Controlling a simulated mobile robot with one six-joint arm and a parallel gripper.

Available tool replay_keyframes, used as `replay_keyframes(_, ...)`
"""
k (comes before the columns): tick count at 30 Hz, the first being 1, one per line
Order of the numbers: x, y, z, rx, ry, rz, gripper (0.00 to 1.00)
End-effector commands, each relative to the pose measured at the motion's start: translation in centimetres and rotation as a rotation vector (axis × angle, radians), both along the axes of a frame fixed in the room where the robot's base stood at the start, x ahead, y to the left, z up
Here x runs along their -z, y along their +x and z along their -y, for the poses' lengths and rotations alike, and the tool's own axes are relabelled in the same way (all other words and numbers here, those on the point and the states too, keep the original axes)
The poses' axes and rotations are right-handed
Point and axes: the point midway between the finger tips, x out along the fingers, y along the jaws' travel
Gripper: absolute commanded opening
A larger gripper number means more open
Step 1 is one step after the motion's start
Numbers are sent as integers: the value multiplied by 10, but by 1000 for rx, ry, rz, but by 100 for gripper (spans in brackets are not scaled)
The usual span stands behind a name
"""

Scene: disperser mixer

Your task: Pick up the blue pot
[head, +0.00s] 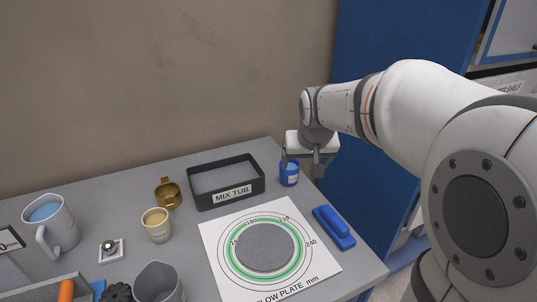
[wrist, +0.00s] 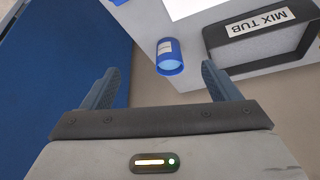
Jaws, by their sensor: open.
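The blue pot (head: 289,176) is a small blue cup with a pale label, standing upright near the back right edge of the table. It also shows in the wrist view (wrist: 170,57), ahead of the fingers and between their lines. My gripper (head: 302,161) is beside the pot in the head view, one finger close to its rim. In the wrist view my gripper (wrist: 160,84) is open and empty, with the pot beyond the fingertips. I cannot tell from the head view whether a finger touches the pot.
A black mix tub (head: 225,181) stands left of the pot. A blue panel (head: 375,45) rises behind the arm.

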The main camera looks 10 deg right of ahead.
Motion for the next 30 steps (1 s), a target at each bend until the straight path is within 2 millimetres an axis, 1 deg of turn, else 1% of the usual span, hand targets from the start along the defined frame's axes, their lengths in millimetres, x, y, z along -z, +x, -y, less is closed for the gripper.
replay_keyframes(1, 36, 26, 0, 3, 0, 12, 83)
replay_keyframes(3, 58, 59, 0, 10, -1, 39, 83)
replay_keyframes(6, 81, 94, -1, 16, 1, 70, 83)
replay_keyframes(9, 93, 116, -1, 20, 3, 91, 83)
replay_keyframes(12, 99, 127, -2, 21, 3, 102, 83)
replay_keyframes(20, 120, 143, -1, 20, 2, 104, 83)
replay_keyframes(27, 148, 162, -7, 20, 3, 102, 83)
replay_keyframes(30, 159, 168, -6, 20, 3, 103, 83)
